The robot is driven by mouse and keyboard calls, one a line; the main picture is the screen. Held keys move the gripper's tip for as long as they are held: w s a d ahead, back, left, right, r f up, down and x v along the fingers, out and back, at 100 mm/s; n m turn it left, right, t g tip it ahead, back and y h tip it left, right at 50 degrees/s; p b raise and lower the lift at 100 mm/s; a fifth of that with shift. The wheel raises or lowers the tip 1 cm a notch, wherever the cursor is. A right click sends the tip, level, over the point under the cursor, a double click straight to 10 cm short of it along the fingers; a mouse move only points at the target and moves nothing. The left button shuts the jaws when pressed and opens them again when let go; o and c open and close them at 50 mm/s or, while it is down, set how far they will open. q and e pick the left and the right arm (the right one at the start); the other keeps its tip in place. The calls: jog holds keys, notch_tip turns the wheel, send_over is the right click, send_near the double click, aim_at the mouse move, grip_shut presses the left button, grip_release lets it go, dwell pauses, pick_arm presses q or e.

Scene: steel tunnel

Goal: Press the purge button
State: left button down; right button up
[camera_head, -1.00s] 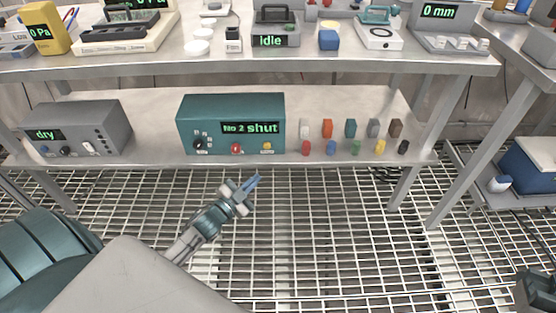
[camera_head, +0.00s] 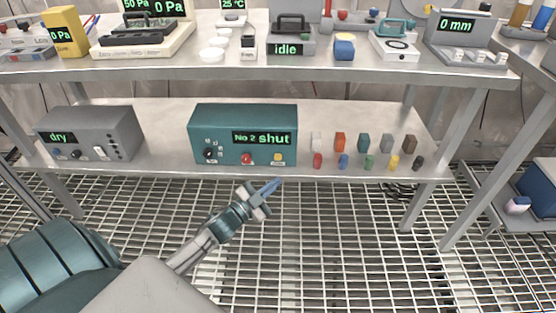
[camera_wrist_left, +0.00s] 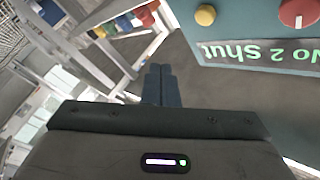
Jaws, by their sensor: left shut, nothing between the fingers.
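A teal box (camera_head: 243,130) with a green display reading "No 2 shut" stands on the lower shelf. I cannot read which one is marked purge. In the left wrist view the box appears upside down, with the yellow button (camera_wrist_left: 205,15) and the red control (camera_wrist_left: 298,12) at the top right. My left gripper (camera_head: 272,187) is shut and empty, just below and in front of the shelf edge near the yellow button, apart from the box. My right gripper is not in view.
A grey box (camera_head: 90,133) reading "dry" stands left on the lower shelf (camera_head: 160,172). Several small coloured blocks and pegs (camera_head: 368,150) stand right of the teal box. The upper bench (camera_head: 340,73) overhangs from above. The grating floor (camera_head: 340,240) below is clear.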

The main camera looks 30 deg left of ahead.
aim_at(278, 157)
pick_arm(q)
jog(key=w+a, duration=0.1)
jog(key=w, duration=0.1)
jog(key=w+a, duration=0.1)
jog(key=w, duration=0.1)
jog(key=w+a, duration=0.1)
jog(key=w, duration=0.1)
jog(key=shift+a, duration=0.35)
jog(key=shift+s, duration=0.1)
dwell(0.8)
dwell(0.6)
jog(key=shift+w+a, duration=0.2)
jog(key=shift+w, duration=0.2)
dwell(0.3)
